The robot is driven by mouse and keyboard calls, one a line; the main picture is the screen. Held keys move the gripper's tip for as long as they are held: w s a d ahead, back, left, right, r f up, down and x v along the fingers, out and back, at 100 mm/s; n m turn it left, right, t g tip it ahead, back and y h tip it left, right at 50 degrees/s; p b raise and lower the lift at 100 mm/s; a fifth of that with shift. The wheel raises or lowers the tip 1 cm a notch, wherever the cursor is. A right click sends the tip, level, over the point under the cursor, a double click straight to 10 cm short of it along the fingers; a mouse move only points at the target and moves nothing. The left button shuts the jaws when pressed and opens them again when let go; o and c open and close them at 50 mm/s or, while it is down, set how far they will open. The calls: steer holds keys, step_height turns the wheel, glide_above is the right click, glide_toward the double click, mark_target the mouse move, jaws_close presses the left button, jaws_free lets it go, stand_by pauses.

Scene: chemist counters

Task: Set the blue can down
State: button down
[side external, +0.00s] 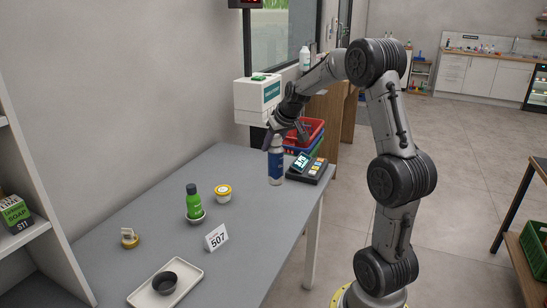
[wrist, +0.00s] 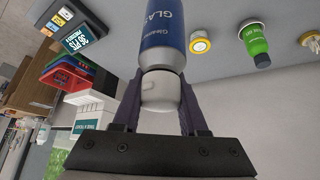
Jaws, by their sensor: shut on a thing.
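The blue can (side external: 275,166) has a pale, whitish top and stands upright at the far right part of the grey counter (side external: 150,212), beside the card terminal. In the wrist view the blue can (wrist: 165,30) points away from my gripper, with its white cap (wrist: 160,92) between the fingers. My gripper (side external: 281,134) is shut on the can's top from above. In the wrist view the two dark fingers of my gripper (wrist: 160,105) flank the cap. The can's base is at or very near the counter; I cannot tell whether it touches.
A card terminal (side external: 307,168) is just right of the can, with red and blue baskets (side external: 310,131) behind. A green bottle (side external: 194,204) on a small dish, a yellow-white tub (side external: 223,193), a 507 sign (side external: 216,237) and a tray (side external: 143,297) with a dark bowl stand nearer.

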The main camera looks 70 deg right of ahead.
mark_target(281, 152)
steer(key=shift+s+a+f, duration=0.15)
steer(key=shift+s+a, duration=0.05)
steer(key=shift+n, duration=0.3)
steer(key=s, duration=0.1)
steer(key=s+a, duration=0.1)
steer(key=s, duration=0.1)
steer(key=shift+s+a+f, duration=0.35)
steer(key=shift+a, duration=0.05)
steer(key=s+a+r+m, duration=0.1)
steer(key=s+a, duration=0.1)
steer(key=s, duration=0.6)
steer(key=w+d+f, duration=0.8)
steer(key=d+f, duration=0.3)
steer(key=f, duration=0.1)
steer(key=shift+w+d+f, duration=0.2)
steer(key=shift+w+d, duration=0.05)
steer(key=shift+d, duration=0.05)
steer(key=shift+f, duration=0.1)
steer(key=shift+c, duration=2.2)
jaws_free()
steer(key=shift+f, duration=0.1)
